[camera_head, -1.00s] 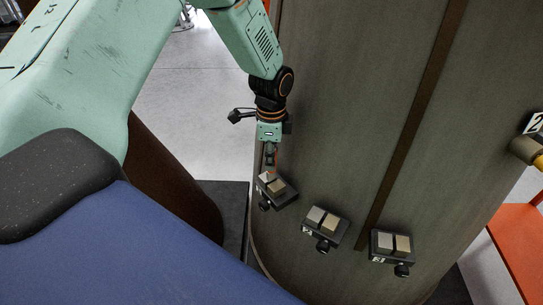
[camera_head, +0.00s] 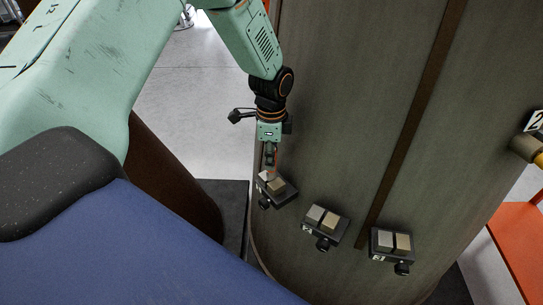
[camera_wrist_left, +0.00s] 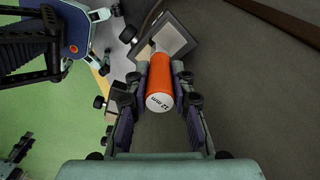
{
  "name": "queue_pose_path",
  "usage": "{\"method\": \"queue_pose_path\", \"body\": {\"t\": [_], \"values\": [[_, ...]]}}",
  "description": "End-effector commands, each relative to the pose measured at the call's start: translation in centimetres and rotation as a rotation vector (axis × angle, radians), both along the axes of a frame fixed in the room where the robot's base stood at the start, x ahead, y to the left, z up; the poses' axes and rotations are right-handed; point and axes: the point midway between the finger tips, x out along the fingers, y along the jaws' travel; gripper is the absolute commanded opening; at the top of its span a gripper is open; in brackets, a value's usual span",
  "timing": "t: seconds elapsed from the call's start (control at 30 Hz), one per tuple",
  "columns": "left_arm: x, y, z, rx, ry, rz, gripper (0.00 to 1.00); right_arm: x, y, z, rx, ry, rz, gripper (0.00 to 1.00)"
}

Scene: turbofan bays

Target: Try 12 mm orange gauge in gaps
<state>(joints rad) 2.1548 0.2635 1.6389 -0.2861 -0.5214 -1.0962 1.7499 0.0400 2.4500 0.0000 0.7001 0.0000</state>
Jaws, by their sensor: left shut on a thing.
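The orange gauge (camera_wrist_left: 160,84) is a short cylinder with "12 mm" on its near end in the left wrist view. My left gripper (camera_head: 270,158) is shut around it, one finger on each side. The gauge's far end points at a dark gap block with a light grey plate (camera_wrist_left: 174,38); whether its tip is in the gap is hidden. In the head view my gripper is just above the leftmost gap block (camera_head: 277,190). The middle gap block (camera_head: 325,226) and the right gap block (camera_head: 391,245) each carry two plates and a black knob. My right gripper is out of view.
The blocks sit on a large curved grey-brown casing (camera_head: 350,110) with a dark brown strip (camera_head: 413,120). Open pale floor (camera_head: 195,105) lies left of the casing.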

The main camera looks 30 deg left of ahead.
Motion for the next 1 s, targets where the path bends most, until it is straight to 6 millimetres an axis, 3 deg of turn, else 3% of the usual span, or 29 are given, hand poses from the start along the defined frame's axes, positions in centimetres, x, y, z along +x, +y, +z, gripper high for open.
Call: {"method": "queue_pose_path", "body": {"t": [0.27,1.0], "values": [[0.0,0.0,0.5,0.000,-0.001,0.000,0.00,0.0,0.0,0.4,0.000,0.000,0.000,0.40],[0.0,0.0,5.0,0.000,0.000,0.000,0.00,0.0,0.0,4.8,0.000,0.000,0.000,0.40]]}}
